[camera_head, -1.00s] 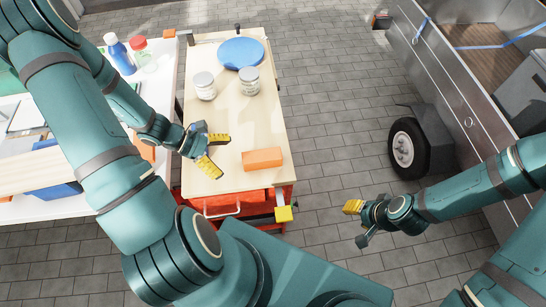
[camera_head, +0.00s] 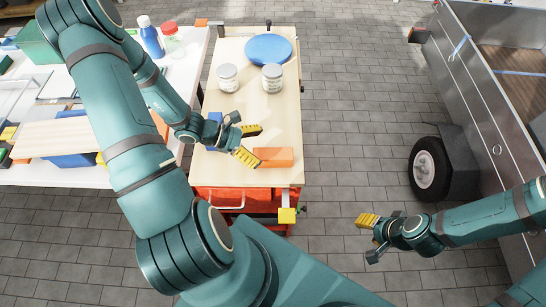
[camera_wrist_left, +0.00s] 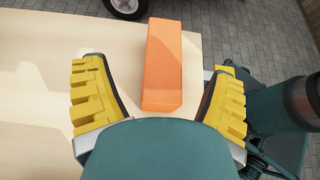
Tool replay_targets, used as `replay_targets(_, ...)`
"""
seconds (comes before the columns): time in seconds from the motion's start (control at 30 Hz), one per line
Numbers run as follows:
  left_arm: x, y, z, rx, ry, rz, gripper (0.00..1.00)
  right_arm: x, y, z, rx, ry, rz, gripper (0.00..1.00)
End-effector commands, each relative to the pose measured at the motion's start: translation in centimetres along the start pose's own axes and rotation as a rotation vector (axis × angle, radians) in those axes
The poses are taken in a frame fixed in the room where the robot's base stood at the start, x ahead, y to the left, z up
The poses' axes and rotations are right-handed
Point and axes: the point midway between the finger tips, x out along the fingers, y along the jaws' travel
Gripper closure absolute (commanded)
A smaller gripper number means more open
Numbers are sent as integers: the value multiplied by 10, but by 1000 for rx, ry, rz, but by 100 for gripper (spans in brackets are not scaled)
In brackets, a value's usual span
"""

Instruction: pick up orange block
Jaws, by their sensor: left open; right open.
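The orange block (camera_head: 275,157) lies flat near the front right of the wooden workbench top (camera_head: 230,172). My left gripper (camera_head: 253,144) is open and empty, just to the left of the block, its yellow fingers pointing towards it. In the left wrist view the orange block (camera_wrist_left: 162,65) lies ahead between the lines of the two open fingers (camera_wrist_left: 158,92), with its near end close to the fingertips. My right gripper (camera_head: 366,220) is open and held over the floor, right of the bench and away from the block.
Two lidded jars (camera_head: 228,78) (camera_head: 272,78) and a blue disc (camera_head: 268,50) stand at the back of the bench. A white table (camera_head: 180,80) with bottles adjoins on the left. A trailer wheel (camera_head: 428,170) stands at the right. The bench's middle is mostly clear.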

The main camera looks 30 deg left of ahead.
Motion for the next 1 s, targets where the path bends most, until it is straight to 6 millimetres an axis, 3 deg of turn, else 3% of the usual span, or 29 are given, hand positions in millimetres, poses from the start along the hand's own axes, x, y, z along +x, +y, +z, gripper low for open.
replay_targets(0.4,48,-6,-4,0,-1,-3,15,10,4,4,-3,-10,-1,53)
replay_targets(0.73,54,-5,-3,1,0,0,15,11,4,5,-3,-11,-1,53)
replay_targets(0.77,54,-5,-3,1,0,0,23,11,4,5,-3,-11,-1,53)
replay_targets(0.97,54,-5,-3,1,0,0,93,11,4,5,-3,-11,-1,53)
replay_targets(1.0,53,-5,-3,1,0,0,96,11,4,5,-3,-11,-1,53)
